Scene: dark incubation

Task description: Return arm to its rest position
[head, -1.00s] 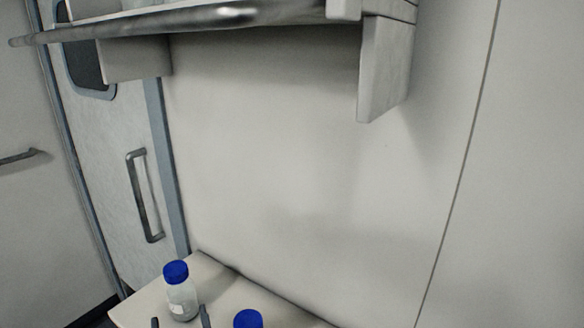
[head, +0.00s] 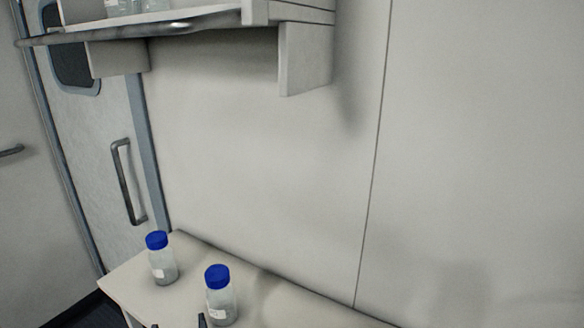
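Two dark fingertips show at the bottom edge, left of centre. I take them for my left gripper (head: 179,323). They are spread apart with nothing visible between them, and the rest of the gripper and its arm are below the picture. A bottle with a blue cap (head: 163,262) stands upright on the pale table (head: 135,285). A second blue-capped bottle (head: 221,298) stands upright to its right, close to the right fingertip. I cannot tell whether they touch. My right gripper is not in view.
A shelf with a metal rail (head: 180,30) hangs on the wall above the table, with glassware (head: 125,8) on it. A door with a handle (head: 128,182) is at the left. The wall (head: 250,170) between shelf and table is clear.

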